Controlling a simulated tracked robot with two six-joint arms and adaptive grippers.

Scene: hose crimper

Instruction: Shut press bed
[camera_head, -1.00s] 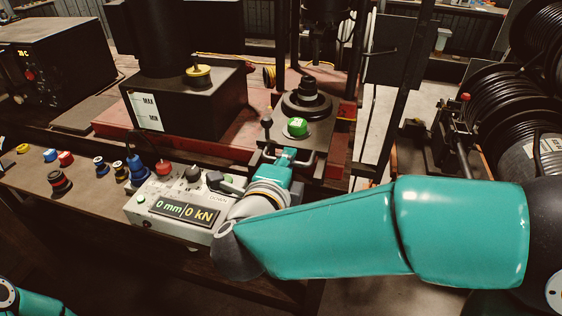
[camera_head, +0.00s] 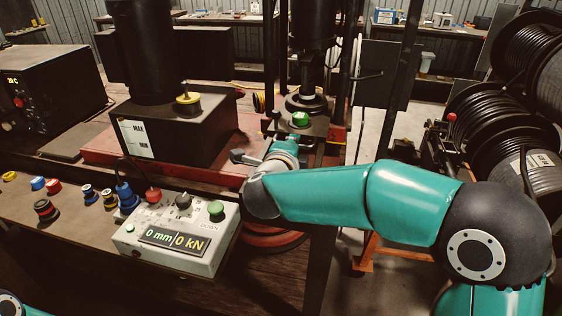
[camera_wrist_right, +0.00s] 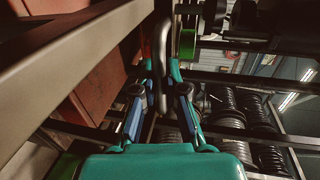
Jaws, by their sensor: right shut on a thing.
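The press bed (camera_head: 317,128) is a dark slide carrying a black round die stack (camera_head: 306,103) and a green cap (camera_head: 300,119). It sits at the press frame, with the die stack close below the dark ram (camera_head: 313,75). My right gripper (camera_head: 285,146) is at the bed's front, partly hidden by its own wrist. In the right wrist view the gripper (camera_wrist_right: 163,78) is shut on a grey bent metal handle (camera_wrist_right: 166,35). My left gripper is not in view.
A control box (camera_head: 180,235) with buttons reads 0 mm and 0 kN at the bench front. Several coloured knobs and fittings lie to its left. A black tank (camera_head: 165,140) stands left of the bed. Hose reels (camera_head: 520,100) stand at right.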

